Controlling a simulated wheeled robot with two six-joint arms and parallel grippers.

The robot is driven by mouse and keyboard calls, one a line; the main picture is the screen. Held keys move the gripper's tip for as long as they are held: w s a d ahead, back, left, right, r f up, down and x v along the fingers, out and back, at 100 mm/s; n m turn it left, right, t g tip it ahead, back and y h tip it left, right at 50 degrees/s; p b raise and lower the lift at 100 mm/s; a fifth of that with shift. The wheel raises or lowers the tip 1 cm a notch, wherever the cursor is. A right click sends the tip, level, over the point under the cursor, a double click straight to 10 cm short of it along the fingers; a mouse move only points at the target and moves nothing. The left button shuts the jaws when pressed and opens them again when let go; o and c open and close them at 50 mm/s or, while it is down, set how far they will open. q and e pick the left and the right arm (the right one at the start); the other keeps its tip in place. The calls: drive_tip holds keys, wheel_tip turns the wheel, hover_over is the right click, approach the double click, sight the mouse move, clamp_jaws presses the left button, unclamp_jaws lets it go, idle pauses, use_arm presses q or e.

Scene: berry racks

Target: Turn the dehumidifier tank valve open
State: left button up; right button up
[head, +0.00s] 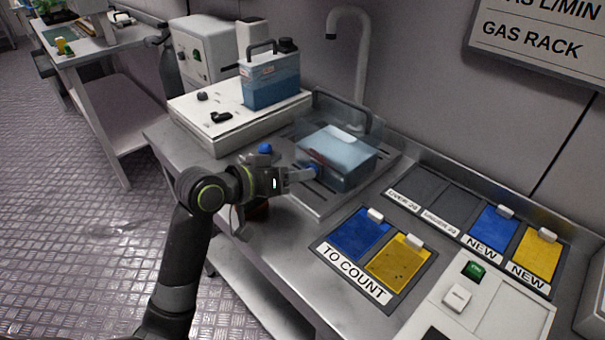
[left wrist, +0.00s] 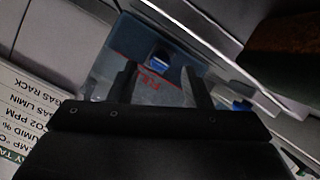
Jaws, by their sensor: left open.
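A clear, blue-tinted tank (head: 345,155) with a dark handle sits on the steel drain tray by the wall. A small blue valve knob (head: 313,169) is on its near left side. My left gripper (head: 304,174) reaches in from the left with its fingers at that side of the tank. In the left wrist view the blue knob (left wrist: 158,63) shows between and beyond the open fingers (left wrist: 160,85), beside red markings on the tank (left wrist: 128,50). I cannot tell whether the fingers touch the knob. The valve's setting is not clear. My right gripper is out of view.
A second blue tank (head: 271,82) stands on a white unit (head: 232,117) behind. A tall tap (head: 355,55) rises at the wall. Blue and yellow cards lie in the TO COUNT tray (head: 335,270) and NEW slots (head: 508,265) to the right. A blue knob (head: 265,149) shows behind my gripper.

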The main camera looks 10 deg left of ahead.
use_arm(q)
drive_tip(key=shift+x, duration=1.4)
drive_tip(key=shift+c, duration=0.2)
clamp_jaws()
